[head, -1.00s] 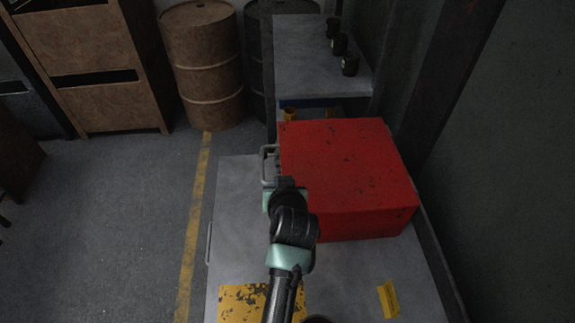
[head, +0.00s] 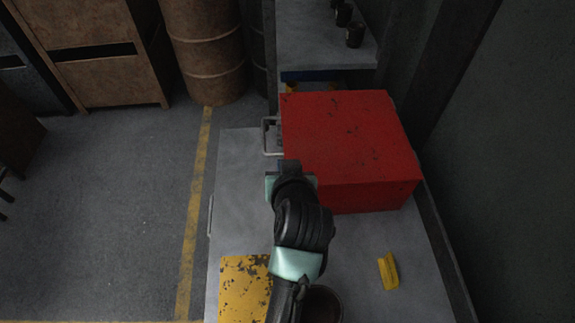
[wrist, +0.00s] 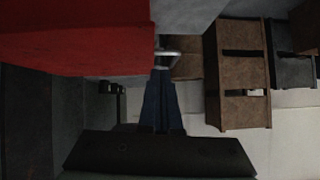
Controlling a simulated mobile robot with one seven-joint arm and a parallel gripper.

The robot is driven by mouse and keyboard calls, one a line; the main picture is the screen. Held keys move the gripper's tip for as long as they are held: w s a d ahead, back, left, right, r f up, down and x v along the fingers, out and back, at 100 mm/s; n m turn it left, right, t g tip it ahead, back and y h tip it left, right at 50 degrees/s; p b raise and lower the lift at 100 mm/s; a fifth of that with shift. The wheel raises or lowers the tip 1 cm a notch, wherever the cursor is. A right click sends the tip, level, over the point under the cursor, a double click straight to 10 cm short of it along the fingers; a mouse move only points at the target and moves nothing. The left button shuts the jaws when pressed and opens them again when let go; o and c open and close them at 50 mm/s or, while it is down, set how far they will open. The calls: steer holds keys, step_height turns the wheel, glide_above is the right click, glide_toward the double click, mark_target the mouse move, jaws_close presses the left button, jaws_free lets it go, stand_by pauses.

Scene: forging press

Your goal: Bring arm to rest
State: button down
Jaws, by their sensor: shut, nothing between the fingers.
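My arm reaches up over the grey table (head: 238,200) in the head view, with my gripper (head: 289,166) at its far end beside the left front of the red box (head: 345,140). In the wrist view the dark fingers of my gripper (wrist: 161,75) are together and empty. Their tips appear close to a metal handle (wrist: 168,54) beside the red box (wrist: 75,35). I cannot tell whether they touch it. The arm hides part of the table.
A yellow worn plate (head: 240,285) and a small yellow object (head: 388,270) lie on the table. A grey shelf with dark cups (head: 354,35) stands behind the box. A rusty barrel (head: 208,65) and brown cabinet (head: 95,60) stand back left.

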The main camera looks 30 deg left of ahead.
steer(key=v, duration=0.5)
steer(key=shift+s+d+r, duration=0.15)
steer(key=shift+r, duration=0.2)
